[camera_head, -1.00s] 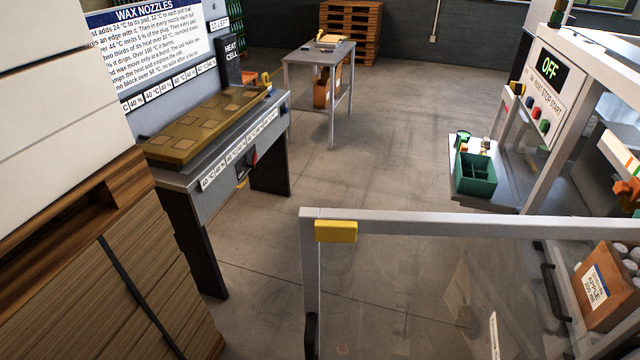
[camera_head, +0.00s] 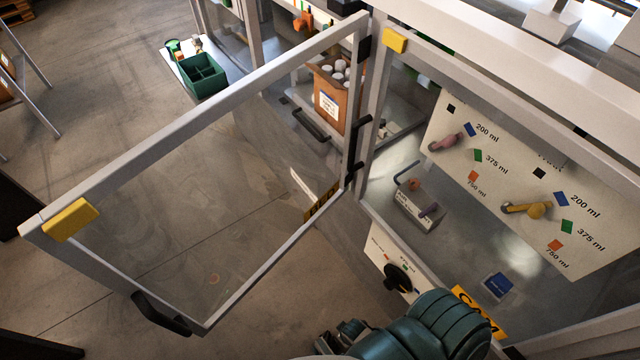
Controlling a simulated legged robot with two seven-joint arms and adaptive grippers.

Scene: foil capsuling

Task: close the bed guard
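The bed guard (camera_head: 97,180) is a clear panel in a pale metal frame. It stands swung open, out to the left from its hinges on the machine's post (camera_head: 376,95). A yellow block (camera_head: 70,219) sits on its free upper corner, and a black handle (camera_head: 158,314) is on its lower free edge. A matching yellow block (camera_head: 395,40) is on the machine frame. My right gripper (camera_head: 338,340) is low at the bottom middle, apart from the guard and right of its handle; its fingers are small and partly cut off. My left gripper is out of view.
Inside the open machine are a sloped panel (camera_head: 535,190) with coloured size marks and a small labelled holder (camera_head: 418,207). A black knob (camera_head: 398,278) is on the front. A green crate (camera_head: 203,78) and bottle carton (camera_head: 330,100) stand beyond the guard. Floor at left is clear.

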